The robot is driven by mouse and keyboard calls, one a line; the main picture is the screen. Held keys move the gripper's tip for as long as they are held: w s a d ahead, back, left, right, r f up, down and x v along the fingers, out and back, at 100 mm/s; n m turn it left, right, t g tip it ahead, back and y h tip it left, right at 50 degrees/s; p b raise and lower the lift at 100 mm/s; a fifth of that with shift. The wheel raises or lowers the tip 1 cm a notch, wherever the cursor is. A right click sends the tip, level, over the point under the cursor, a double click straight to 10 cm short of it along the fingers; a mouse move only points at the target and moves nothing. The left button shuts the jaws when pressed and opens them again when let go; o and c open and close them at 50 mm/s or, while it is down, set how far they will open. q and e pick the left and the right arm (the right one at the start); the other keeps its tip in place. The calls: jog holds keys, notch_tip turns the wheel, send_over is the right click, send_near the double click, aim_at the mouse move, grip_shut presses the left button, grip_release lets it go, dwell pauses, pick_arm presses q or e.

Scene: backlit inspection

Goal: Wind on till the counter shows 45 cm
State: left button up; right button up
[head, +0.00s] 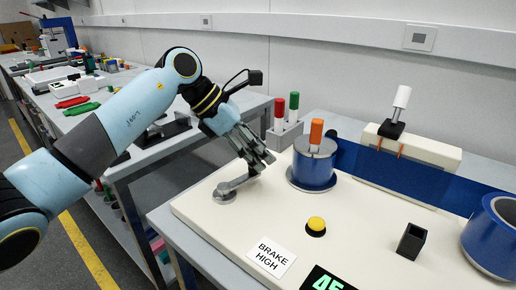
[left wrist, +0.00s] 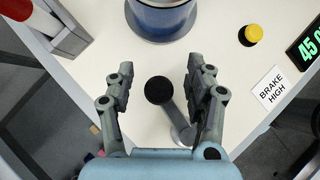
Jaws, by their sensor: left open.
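The counter (head: 328,282) is a black display cut off at the bottom of the head view; its green digits read 45. It also shows in the left wrist view (left wrist: 308,45). A grey lever (head: 226,194) sits on the cream board's near left, with a dark round knob (left wrist: 158,90) at its end. My left gripper (head: 262,157) is open around the knob, with gaps on both sides in the wrist view. A blue spool (head: 314,170) with an orange handle (head: 316,131) stands to its right. My right gripper is not in view.
A blue band (head: 400,173) runs behind the board toward a blue roll (head: 490,240) at the right. A yellow button (head: 317,224), a "BRAKE HIGH" card (head: 271,255) and a black square holder (head: 411,241) are on the board. A rack of red and green pieces (head: 285,133) stands behind.

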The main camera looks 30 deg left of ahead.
pick_arm(q)
jog(key=shift+r+p, duration=2.3)
jog(key=shift+r, duration=1.75)
